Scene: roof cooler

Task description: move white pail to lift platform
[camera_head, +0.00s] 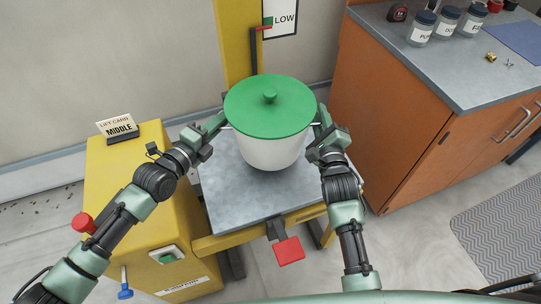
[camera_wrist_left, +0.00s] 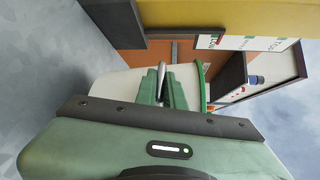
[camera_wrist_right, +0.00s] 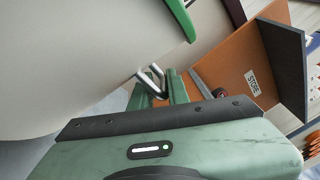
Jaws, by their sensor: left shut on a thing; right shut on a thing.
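The white pail (camera_head: 270,152) with its green lid (camera_head: 262,97) is upright over the grey lift platform (camera_head: 245,200). I cannot tell whether its base touches the platform. My left gripper (camera_head: 222,122) is at the pail's left side, shut on a metal handle, which shows between the fingers in the left wrist view (camera_wrist_left: 161,85). My right gripper (camera_head: 318,124) is at the pail's right side, shut on the other metal handle, seen in the right wrist view (camera_wrist_right: 152,82). The pail's white wall also fills the left of the right wrist view (camera_wrist_right: 80,60).
A yellow cabinet (camera_head: 125,170) with a red knob (camera_head: 83,223) and a card reading MIDDLE (camera_head: 118,127) stands left. A yellow mast (camera_head: 238,40) rises behind the platform. An orange cabinet (camera_head: 385,120) with jars on its grey top stands right. A red pedal-like plate (camera_head: 288,251) is at the front.

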